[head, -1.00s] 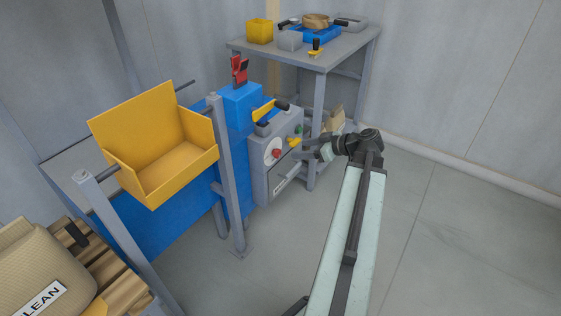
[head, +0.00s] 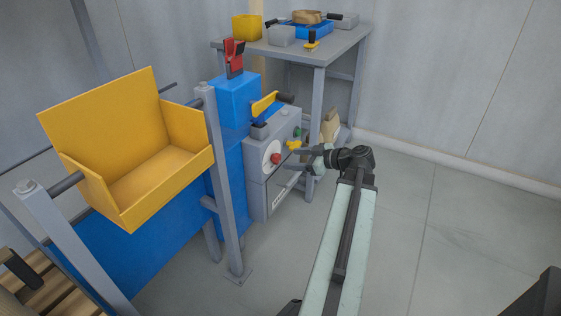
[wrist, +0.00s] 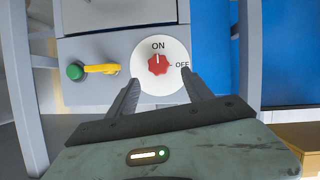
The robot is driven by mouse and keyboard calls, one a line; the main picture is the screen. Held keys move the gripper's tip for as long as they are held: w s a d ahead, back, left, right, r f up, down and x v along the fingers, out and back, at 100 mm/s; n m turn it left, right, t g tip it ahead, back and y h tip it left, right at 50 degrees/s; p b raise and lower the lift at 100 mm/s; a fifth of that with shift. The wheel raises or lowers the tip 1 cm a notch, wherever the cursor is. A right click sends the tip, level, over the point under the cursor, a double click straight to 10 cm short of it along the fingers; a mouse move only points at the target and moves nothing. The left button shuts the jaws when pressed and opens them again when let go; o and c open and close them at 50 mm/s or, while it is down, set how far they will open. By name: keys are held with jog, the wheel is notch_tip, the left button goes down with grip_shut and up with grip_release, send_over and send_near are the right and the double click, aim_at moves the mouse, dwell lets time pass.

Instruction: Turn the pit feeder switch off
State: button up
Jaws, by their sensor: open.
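The pit feeder switch is a red knob (head: 276,158) on a white dial (head: 266,152), on the front of a grey control box (head: 257,180). In the wrist view the red knob (wrist: 159,64) sits in the middle of the dial, with ON above it and OFF to its right. Its white mark points up at ON. My gripper (head: 298,161) is just right of the knob in the head view. In the wrist view the open fingers of my gripper (wrist: 161,77) reach toward the dial, one on each side and below the knob. I cannot tell whether they touch the dial.
A yellow lever (wrist: 101,69) and a green button (wrist: 75,71) are left of the dial in the wrist view. A yellow hopper (head: 150,170) and grey post (head: 222,180) stand left of the box. A table (head: 340,45) is behind.

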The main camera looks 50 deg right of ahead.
aim_at(279, 158)
jog(key=b+x, duration=0.1)
jog(key=x, duration=0.2)
jog(key=b+x, duration=0.1)
jog(key=x, duration=0.2)
jog(key=shift+d+f, duration=0.2)
jog(key=shift+f, duration=0.05)
jog(key=shift+w+a, duration=0.1)
jog(key=shift+w, duration=0.25)
grip_shut()
